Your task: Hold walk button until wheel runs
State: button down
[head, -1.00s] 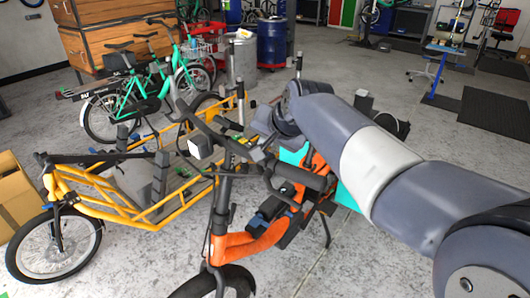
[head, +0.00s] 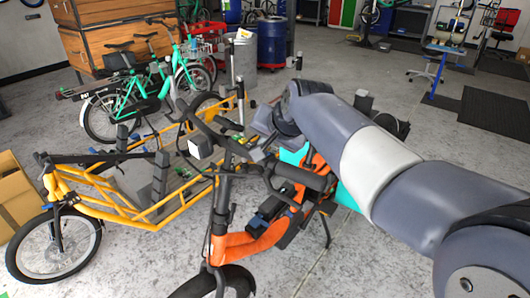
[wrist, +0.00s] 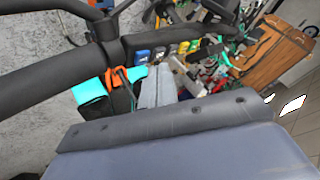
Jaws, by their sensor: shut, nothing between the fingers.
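The orange bike (head: 240,243) stands in front of me, with its dark handlebar (head: 210,130) and part of its front wheel (head: 222,284) in the head view. My gripper (head: 257,153) is at the handlebar, below the bent end of my arm. In the wrist view my gripper (wrist: 160,86) is shut and empty, and the dark handlebar (wrist: 60,72) crosses the upper left. I cannot tell whether the fingertips touch the handlebar. I cannot make out the walk button. My arm hides part of the bike's rear, so I cannot tell whether its rear wheel turns.
A yellow cargo bike (head: 105,210) stands close on the left. Green bikes (head: 140,92), a metal bin (head: 242,62) and a blue barrel (head: 271,45) are behind. A blue stool (head: 437,65) stands at the back right. Floor at the right is mostly clear.

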jog(key=shift+f+b, duration=0.3)
jog(key=shift+f, duration=0.1)
